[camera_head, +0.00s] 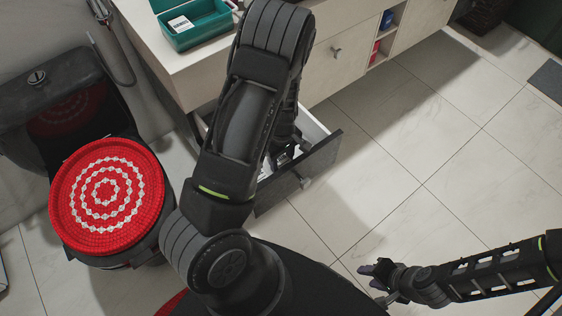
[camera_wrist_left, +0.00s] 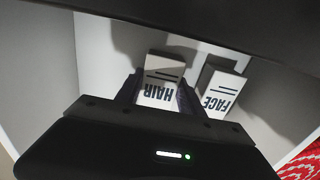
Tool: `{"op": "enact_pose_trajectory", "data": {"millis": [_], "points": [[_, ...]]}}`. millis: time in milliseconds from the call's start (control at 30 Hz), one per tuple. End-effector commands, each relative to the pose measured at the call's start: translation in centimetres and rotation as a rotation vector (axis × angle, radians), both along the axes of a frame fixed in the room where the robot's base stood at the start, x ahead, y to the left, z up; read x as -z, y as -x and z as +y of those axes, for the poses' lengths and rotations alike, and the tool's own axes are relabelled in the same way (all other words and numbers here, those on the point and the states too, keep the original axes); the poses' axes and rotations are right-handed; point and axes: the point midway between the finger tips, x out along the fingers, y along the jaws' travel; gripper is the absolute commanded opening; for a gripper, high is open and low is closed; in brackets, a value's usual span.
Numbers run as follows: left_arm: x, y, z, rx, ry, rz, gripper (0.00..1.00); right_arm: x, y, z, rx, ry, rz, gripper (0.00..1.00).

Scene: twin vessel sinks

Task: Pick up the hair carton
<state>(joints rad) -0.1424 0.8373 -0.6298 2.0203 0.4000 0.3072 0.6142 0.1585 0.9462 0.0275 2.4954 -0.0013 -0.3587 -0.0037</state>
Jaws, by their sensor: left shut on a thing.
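The hair carton (camera_wrist_left: 160,74) is a white box with dark HAIR lettering, inside a light-walled drawer in the left wrist view. My left gripper (camera_wrist_left: 157,97) has a finger on each side of it and is shut on it. In the head view my left gripper (camera_head: 284,152) reaches down into the open drawer (camera_head: 305,172), mostly hidden behind my arm. The carton cannot be made out there. My right gripper (camera_head: 378,279) is low at the right over the floor, away from the drawer; its opening is too small to judge.
A white FACE carton (camera_wrist_left: 221,92) stands just right of the hair carton in the drawer. A teal box (camera_head: 196,26) sits on the counter (camera_head: 160,62) above. A toilet with a red patterned lid (camera_head: 107,196) is at left. The tiled floor at right is clear.

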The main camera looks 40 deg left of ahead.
Motion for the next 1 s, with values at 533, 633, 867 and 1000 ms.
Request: {"op": "enact_pose_trajectory", "data": {"millis": [533,633,867,1000], "points": [[-2.0,-0.1,0.0,0.002,0.000,-0.002,0.01,-0.7,0.0,0.0,0.000,0.000,0.000,0.36],[-3.9,-0.1,0.0,0.002,-0.001,-0.003,0.01,-1.3,0.0,0.0,0.000,0.000,0.000,0.36],[-8.4,-0.1,-0.1,0.002,0.000,-0.004,0.01,-2.6,0.0,0.0,0.000,0.000,0.000,0.36],[-9.8,-0.1,0.0,0.001,0.000,-0.002,0.01,-3.0,0.0,0.0,0.000,0.000,0.000,0.36]]}}
